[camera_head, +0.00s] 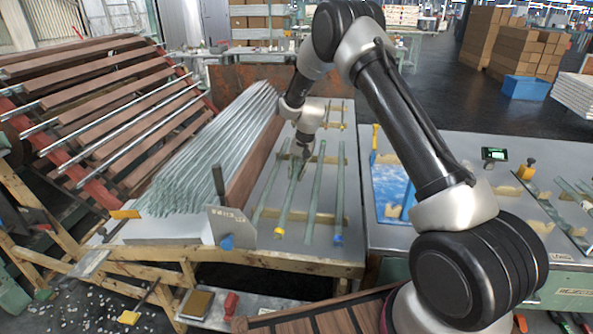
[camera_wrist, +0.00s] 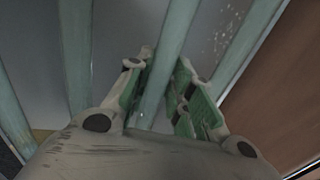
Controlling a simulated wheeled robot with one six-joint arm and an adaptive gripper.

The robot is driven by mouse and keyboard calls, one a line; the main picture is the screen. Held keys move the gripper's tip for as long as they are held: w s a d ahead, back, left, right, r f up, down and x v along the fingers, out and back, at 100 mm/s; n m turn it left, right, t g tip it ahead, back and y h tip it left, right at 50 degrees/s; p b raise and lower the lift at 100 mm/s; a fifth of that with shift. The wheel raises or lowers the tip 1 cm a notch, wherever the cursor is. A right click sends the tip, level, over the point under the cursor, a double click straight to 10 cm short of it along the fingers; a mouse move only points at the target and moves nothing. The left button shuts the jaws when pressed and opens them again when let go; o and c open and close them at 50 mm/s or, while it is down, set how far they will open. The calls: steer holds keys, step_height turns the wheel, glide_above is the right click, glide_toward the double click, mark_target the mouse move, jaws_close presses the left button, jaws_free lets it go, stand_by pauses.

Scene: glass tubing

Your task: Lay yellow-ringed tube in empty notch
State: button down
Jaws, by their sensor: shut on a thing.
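Several pale green glass tubes lie side by side across notched wooden bars (camera_head: 326,218) on the grey table in the head view. The yellow-ringed tube (camera_head: 283,217) is second from the left, its yellow end toward the front. My gripper (camera_head: 303,160) is over its rear half and shut on it. In the wrist view my gripper's green-padded fingers (camera_wrist: 163,92) are on both sides of this tube (camera_wrist: 174,35). I cannot tell which notch is empty, nor whether the held tube is lifted.
A thick stack of glass tubes (camera_head: 205,150) lies left of a brown board (camera_head: 254,170). A slatted rack (camera_head: 105,105) stands at far left. At right, a table carries a blue panel (camera_head: 391,186), a small display (camera_head: 495,154) and more tubes on wooden supports. Neighbouring tubes are close to my fingers.

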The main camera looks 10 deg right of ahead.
steer(key=c, duration=1.3)
jaws_free()
steer(key=shift+o, duration=0.2)
